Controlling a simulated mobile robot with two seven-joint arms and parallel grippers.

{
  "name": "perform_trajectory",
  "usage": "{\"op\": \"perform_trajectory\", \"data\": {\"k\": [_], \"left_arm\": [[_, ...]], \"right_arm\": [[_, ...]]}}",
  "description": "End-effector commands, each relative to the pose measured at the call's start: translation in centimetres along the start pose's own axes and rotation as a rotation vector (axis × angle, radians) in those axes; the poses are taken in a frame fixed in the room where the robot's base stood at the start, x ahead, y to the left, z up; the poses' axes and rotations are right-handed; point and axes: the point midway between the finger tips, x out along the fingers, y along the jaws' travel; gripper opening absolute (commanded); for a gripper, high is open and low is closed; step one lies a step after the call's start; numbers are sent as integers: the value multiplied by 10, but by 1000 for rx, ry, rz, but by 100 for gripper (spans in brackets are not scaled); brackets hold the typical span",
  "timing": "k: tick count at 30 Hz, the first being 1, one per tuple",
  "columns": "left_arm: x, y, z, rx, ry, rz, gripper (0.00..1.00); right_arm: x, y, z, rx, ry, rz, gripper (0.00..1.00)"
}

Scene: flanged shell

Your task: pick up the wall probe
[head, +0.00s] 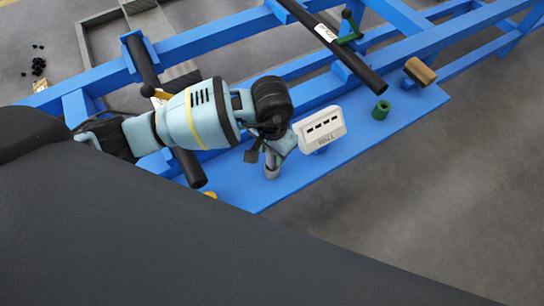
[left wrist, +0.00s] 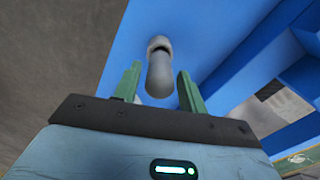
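The wall probe appears to be the small grey upright cylinder (head: 271,168) on the blue bench, just left of the white gauge box marked WALL (head: 320,128). In the left wrist view the grey probe (left wrist: 159,72) has a rounded end and a dark band. My left gripper (head: 264,152) is over the probe, its fingers partly hidden in the head view. In the left wrist view its green fingers (left wrist: 159,78) are open on either side of the probe, with a visible gap at each side. My right gripper is not in view.
The blue bench top (head: 365,140) is clear right of the gauge box. A long black pipe (head: 340,50) lies across the blue frame; another dark pipe (head: 143,65) lies near my left arm.

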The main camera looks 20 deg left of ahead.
Motion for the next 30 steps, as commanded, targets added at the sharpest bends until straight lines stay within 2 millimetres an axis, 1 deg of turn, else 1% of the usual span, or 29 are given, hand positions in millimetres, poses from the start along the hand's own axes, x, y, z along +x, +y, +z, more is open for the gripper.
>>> {"op": "perform_trajectory", "data": {"k": [1, 8, 14, 17, 20, 27, 30], "left_arm": [[0, 0, 0, 0, 0, 0, 35], [0, 0, 0, 0, 0, 0, 5], [-1, 0, 0, 0, 1, 0, 5], [-6, 0, -1, 0, 3, 0, 5], [-18, 0, -2, 2, 6, 0, 5], [-64, -1, -2, 1, 7, -1, 5], [-80, 0, -1, 1, 5, -1, 5]], "right_arm": [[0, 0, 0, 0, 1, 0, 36], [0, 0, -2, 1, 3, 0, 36], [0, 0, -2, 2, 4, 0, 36], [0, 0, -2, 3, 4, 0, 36], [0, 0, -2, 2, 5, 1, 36], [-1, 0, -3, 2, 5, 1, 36], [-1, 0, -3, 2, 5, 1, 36]]}}
